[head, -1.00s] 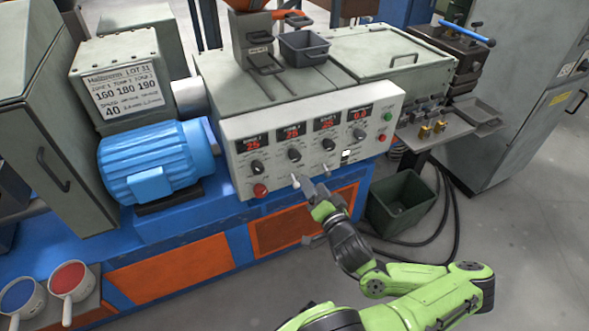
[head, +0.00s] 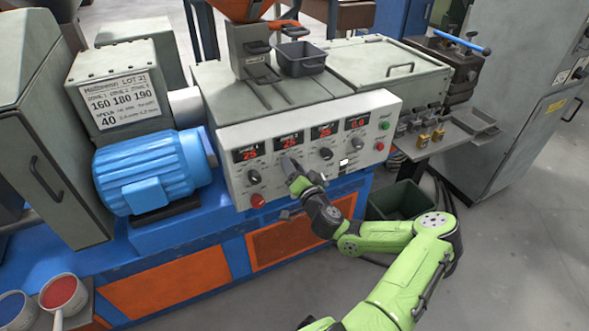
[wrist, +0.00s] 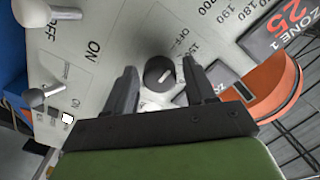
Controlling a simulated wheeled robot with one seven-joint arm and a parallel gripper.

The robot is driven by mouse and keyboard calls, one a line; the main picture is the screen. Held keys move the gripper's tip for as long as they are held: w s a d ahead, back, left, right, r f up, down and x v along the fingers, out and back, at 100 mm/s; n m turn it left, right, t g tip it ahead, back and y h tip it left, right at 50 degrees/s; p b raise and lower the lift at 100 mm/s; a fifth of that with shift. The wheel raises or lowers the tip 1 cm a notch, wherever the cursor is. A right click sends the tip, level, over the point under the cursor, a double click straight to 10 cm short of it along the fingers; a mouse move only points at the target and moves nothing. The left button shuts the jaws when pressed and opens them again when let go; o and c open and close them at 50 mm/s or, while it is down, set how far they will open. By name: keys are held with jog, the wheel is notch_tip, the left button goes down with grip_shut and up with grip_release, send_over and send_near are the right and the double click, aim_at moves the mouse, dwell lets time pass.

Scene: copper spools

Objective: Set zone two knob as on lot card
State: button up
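The control panel (head: 310,185) has several red displays. The zone 1, zone 2 and zone 3 displays each read 25, and the last reads 0.0.
The zone 1 knob (head: 254,177) and zone 3 knob (head: 326,154) flank my gripper. A red button (head: 257,201) sits low on the panel. Toggle switches (wrist: 45,94) show at left in the wrist view. A blue motor (head: 150,172) stands left of the panel.

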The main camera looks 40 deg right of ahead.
jog(key=c, duration=0.8)
jog(key=shift+m, duration=0.4)
jog(key=m+y+p, duration=0.1)
jog(key=m+p, duration=1.1)
jog(key=m, duration=1)
jog(key=o, duration=1)
